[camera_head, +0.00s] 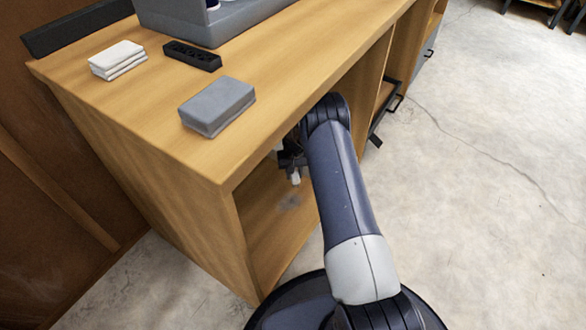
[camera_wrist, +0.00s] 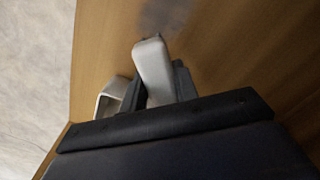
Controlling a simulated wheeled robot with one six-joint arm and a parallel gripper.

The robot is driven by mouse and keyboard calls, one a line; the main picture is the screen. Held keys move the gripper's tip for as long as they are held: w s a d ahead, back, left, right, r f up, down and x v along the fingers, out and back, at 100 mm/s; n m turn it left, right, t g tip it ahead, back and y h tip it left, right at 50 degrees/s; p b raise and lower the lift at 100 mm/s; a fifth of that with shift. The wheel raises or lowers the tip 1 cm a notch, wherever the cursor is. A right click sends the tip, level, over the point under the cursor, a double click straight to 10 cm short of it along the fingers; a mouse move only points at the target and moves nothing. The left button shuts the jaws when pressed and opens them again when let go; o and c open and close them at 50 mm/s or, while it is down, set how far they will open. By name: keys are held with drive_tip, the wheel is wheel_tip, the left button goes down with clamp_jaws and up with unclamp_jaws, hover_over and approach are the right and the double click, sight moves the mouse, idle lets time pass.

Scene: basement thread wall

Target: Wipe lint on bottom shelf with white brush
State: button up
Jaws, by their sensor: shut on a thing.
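My gripper (camera_head: 293,165) reaches into the open lower space of the wooden cabinet, under its top. It is shut on the white brush (camera_head: 295,178), whose pale end shows below the jaws. In the wrist view the white brush (camera_wrist: 152,68) sticks out from between the dark jaws, over the wooden shelf. The bottom shelf (camera_head: 262,225) carries a grey smudge of lint (camera_head: 290,202), just below and in front of the brush. The lint also shows as a dark patch in the wrist view (camera_wrist: 165,15). Whether the brush touches the shelf, I cannot tell.
On the cabinet top (camera_head: 130,120) lie a grey block (camera_head: 217,105), a black slotted holder (camera_head: 192,55), folded white cloths (camera_head: 118,59) and a grey bin (camera_head: 220,22). The cabinet's side panel and top edge bound the opening. Concrete floor (camera_head: 480,180) at right is clear.

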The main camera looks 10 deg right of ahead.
drive_tip(key=b, duration=0.3)
hover_over(294, 192)
drive_tip(key=shift+w+f, duration=0.15)
drive_tip(key=shift+f, duration=2.85)
drive_tip(key=shift+f, duration=0.95)
